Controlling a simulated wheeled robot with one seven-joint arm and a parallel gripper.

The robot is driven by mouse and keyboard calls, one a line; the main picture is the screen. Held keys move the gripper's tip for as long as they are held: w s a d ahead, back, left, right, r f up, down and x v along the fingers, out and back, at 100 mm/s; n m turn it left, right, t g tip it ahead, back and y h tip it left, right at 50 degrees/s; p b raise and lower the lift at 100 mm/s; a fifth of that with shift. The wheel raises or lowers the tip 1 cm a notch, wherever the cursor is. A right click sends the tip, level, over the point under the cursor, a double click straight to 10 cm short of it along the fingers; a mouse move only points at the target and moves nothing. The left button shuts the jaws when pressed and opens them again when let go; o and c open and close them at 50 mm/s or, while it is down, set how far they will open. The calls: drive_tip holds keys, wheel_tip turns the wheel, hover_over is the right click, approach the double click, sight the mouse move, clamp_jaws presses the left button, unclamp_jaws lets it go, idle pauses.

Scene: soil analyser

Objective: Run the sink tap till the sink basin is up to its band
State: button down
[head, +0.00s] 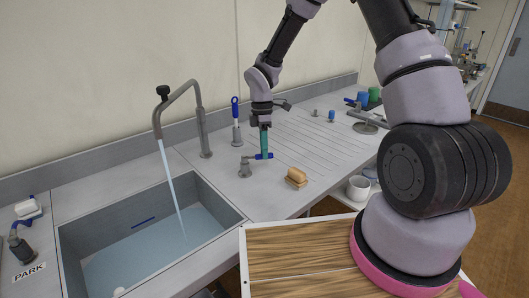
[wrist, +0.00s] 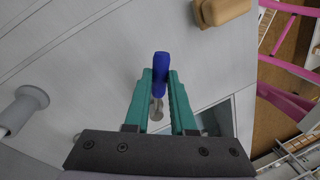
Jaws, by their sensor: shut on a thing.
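The sink tap's grey spout (head: 184,97) pours a stream of water (head: 171,185) into the sink basin (head: 85,232). Pale blue water (head: 150,250) covers the basin floor. A dark blue band (head: 143,222) is on the far wall, and the water surface looks below it. My gripper (head: 264,154) points down at the tap's blue lever (head: 270,156), right of the spout. In the wrist view, my gripper's green fingers (wrist: 161,82) are shut on the blue lever (wrist: 161,64), one on each side. The fingers partly hide the lever's base.
A tan sponge (head: 296,177) lies just right of the lever. A blue-handled brush (head: 235,120) stands behind. A lever marked PARK (head: 28,273) is at the left edge. Another fixture (head: 368,122) and cups stand farther right. The ribbed drainboard (head: 315,140) is mostly clear.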

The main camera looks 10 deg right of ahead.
drive_tip(key=shift+w+n, duration=0.45)
drive_tip(key=shift+n, duration=0.35)
drive_tip(key=c, duration=0.8)
unclamp_jaws()
drive_tip(key=shift+o, duration=0.2)
drive_tip(key=shift+a, duration=0.1)
wheel_tip(320, 180, up, 11)
drive_tip(key=w, duration=0.2)
drive_tip(key=shift+a+f, duration=0.2)
